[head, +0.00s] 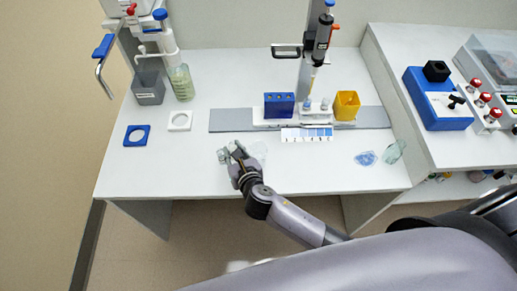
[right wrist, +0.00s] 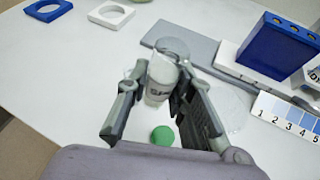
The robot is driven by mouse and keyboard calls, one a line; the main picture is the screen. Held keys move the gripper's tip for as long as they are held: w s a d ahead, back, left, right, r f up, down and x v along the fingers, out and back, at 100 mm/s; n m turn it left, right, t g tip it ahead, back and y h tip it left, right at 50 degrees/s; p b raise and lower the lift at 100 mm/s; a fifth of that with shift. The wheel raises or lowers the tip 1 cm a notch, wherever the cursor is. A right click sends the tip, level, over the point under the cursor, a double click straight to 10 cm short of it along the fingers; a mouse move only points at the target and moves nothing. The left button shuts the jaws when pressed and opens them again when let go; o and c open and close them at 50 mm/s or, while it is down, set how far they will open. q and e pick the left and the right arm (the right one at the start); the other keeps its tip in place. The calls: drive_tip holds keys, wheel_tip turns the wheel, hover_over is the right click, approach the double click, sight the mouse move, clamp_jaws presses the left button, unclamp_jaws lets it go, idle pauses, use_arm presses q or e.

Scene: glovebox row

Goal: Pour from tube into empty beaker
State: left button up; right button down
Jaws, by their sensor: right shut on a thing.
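My right gripper (head: 233,152) is low over the left middle of the white bench. In the right wrist view it (right wrist: 160,88) is shut on a small clear, whitish vessel (right wrist: 159,82) with a dark-lettered label. It looks like the tube; its contents cannot be made out. A faint clear round outline (right wrist: 232,108), perhaps the glass beaker, stands just right of the fingers. It also shows faintly in the head view (head: 260,149). A green round thing (right wrist: 162,136) shows between the finger bases; I cannot tell what it is. My left gripper is not in view.
Behind are a blue rack (head: 279,105), a yellow container (head: 346,105) and a numbered blue colour strip (head: 307,134). Blue (head: 136,135) and white (head: 180,121) ring holders lie left. A clear vessel (head: 396,152) lies beside a bluish patch (head: 365,158) at right. The front left bench is clear.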

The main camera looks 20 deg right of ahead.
drive_tip(key=shift+d+f+m+y+b, duration=0.3)
drive_tip(key=shift+f+b, duration=0.15)
drive_tip(key=shift+b, duration=0.15)
drive_tip(key=shift+d+r, duration=0.1)
drive_tip(key=shift+r, duration=0.1)
drive_tip(key=d+r+m+y+b, duration=0.1)
drive_tip(key=m+b, duration=0.1)
drive_tip(key=d+r+m+y+b, duration=0.1)
drive_tip(key=d+m+y, duration=0.1)
drive_tip(key=shift+r+b, duration=0.15)
drive_tip(key=shift+b, duration=0.2)
drive_tip(key=shift+f+m+t+b, duration=0.2)
drive_tip(key=shift+m+t+b, duration=0.1)
drive_tip(key=shift+m+b, duration=0.25)
idle(0.4)
drive_tip(key=shift+a+r+m+y+b, duration=0.1)
drive_tip(key=shift+r+m+y+b, duration=0.35)
drive_tip(key=shift+b, duration=0.5)
idle(1.6)
